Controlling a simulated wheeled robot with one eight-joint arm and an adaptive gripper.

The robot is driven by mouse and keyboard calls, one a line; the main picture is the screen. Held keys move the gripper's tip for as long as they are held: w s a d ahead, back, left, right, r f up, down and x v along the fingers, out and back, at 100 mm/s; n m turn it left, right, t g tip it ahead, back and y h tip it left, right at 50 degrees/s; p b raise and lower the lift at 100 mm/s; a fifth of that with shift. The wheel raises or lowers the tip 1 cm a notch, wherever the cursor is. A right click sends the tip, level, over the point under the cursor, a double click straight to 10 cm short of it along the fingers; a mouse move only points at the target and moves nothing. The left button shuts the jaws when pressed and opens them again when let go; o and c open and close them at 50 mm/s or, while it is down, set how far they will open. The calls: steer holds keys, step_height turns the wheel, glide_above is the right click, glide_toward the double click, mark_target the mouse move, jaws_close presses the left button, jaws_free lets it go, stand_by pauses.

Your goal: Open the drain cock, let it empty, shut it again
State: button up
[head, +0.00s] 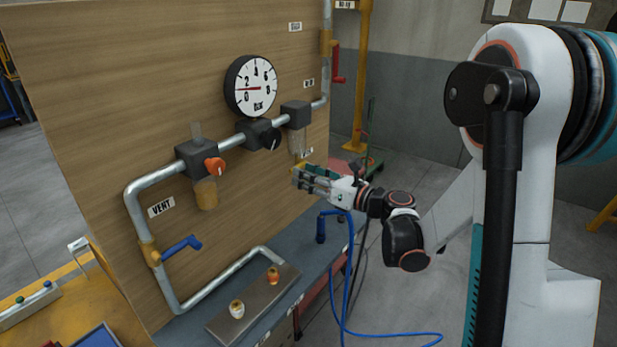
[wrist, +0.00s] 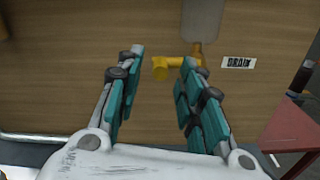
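The drain cock (wrist: 176,63) is a small yellow valve below a pale bowl (wrist: 201,20), beside a label reading DRAIN (wrist: 239,62). Its handle points left, about level, in the wrist view. My gripper (wrist: 162,66) is open, with the cock's handle showing between its teal-padded fingertips. I see no finger closed on it, and I cannot tell whether one touches it. In the head view my gripper (head: 302,179) is just below the clear bowl (head: 297,144), in front of the board. The cock is mostly hidden there. No flowing liquid is visible.
A gauge (head: 251,87) reads near 2. An orange knob (head: 214,164) sits above an amber bowl (head: 205,194). A blue lever (head: 181,248) and a red lever (head: 337,63) are on the pipe. A blue hose (head: 349,265) hangs below my arm.

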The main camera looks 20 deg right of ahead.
steer(key=v, duration=1.2)
